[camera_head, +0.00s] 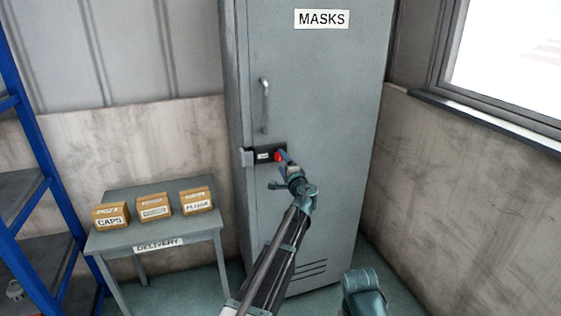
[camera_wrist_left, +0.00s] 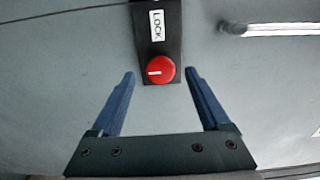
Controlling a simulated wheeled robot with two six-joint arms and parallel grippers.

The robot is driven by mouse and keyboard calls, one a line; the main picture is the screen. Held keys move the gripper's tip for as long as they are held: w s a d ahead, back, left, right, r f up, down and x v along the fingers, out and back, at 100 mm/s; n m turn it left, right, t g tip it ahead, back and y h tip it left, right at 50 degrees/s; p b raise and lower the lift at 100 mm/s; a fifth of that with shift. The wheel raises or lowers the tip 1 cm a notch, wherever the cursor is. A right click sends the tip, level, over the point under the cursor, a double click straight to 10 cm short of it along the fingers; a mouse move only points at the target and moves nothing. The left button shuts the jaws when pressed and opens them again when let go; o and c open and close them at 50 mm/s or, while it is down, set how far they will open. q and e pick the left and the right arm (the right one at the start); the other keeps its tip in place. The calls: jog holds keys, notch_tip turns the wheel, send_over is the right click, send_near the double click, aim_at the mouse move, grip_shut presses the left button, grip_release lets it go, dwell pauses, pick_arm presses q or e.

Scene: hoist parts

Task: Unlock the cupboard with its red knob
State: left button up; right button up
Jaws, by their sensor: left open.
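The grey cupboard (camera_head: 330,90) with a "MASKS" sign stands at the back, its door closed. A black lock plate (camera_head: 264,154) is on the door below the handle, and its "LOCK" label (camera_wrist_left: 157,25) reads in the left wrist view. The red knob (camera_wrist_left: 159,70) sits at the plate's end with a white mark pointing left in that view; it also shows in the head view (camera_head: 278,156), partly hidden by my gripper. My left gripper (camera_wrist_left: 160,74) is open, its blue fingers either side of the knob with gaps visible. Depth to the knob is unclear.
The door handle (camera_head: 265,100) is above the lock. A grey delivery table (camera_head: 125,200) with three small cardboard boxes stands to the left. A blue shelf rack (camera_head: 40,150) is at the far left, a window (camera_head: 510,60) at the right.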

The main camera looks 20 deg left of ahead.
pick_arm(q)
jog(key=v, duration=1.1)
jog(key=shift+s, duration=0.15)
jog(key=shift+d, duration=0.15)
jog(key=s+d+f+n+g+h+p, duration=0.1)
jog(key=s+f+n+g+p, duration=0.15)
jog(key=s+f+g, duration=0.4)
jog(key=s+d+f+n+g+h+p, duration=0.1)
jog(key=s+f+n+g+h+p, duration=0.2)
jog(key=s, duration=0.7)
jog(key=s+d+f+g+h, duration=0.1)
jog(key=s+d+g, duration=0.1)
jog(key=s, duration=0.4)
jog(key=s+d+f+n+g+h+p, duration=0.1)
jog(key=s+d+f+h, duration=0.1)
jog(key=s+d, duration=0.3)
jog(key=s+d+f+g+h, duration=0.1)
jog(key=s+d+f+g, duration=0.1)
jog(key=s, duration=0.6)
jog(key=shift+s+d+n+g+h, duration=0.25)
jog(key=shift+d+n+g+h, duration=0.15)
jog(key=shift+d, duration=0.35)
jog(key=shift+f, duration=0.15)
jog(key=shift+c, duration=0.2)
